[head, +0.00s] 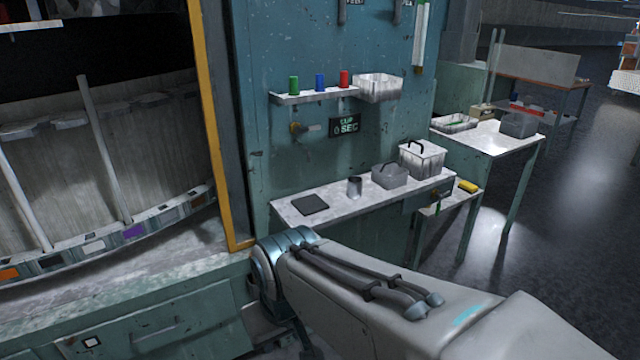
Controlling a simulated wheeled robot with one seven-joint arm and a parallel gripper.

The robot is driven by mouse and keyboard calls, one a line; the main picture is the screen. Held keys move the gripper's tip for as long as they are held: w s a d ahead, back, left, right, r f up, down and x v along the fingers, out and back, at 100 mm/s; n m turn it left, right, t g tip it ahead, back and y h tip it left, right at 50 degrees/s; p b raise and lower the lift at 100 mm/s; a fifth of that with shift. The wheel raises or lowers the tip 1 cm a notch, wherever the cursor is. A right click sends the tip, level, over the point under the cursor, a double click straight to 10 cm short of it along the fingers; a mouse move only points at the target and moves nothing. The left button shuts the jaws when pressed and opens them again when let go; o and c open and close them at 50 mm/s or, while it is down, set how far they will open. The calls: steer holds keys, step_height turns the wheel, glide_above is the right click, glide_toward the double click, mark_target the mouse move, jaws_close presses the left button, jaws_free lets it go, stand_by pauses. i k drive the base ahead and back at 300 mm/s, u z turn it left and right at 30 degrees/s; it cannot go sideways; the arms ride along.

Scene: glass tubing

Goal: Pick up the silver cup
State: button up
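The silver cup (354,187) stands upright on a narrow white shelf-table (335,205) against the teal wall. It is between a dark flat pad on its left and a grey container on its right, apart from both. My arm reaches in from the lower right and ends in front of the shelf-table, lower in the picture than the cup. My gripper is not visible; the arm hides whatever lies beyond its wrist end.
The dark pad (310,205), grey handled container (389,176) and white handled box (422,158) share the shelf-table. Above, a small shelf (315,95) holds green, blue and red cylinders beside a white bin (377,87). A yellow post (212,120) stands left. Floor at right is open.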

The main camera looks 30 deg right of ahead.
mark_target(355, 188)
steer(key=z, duration=1)
steer(key=i, duration=1.45)
steer(key=u, duration=0.35)
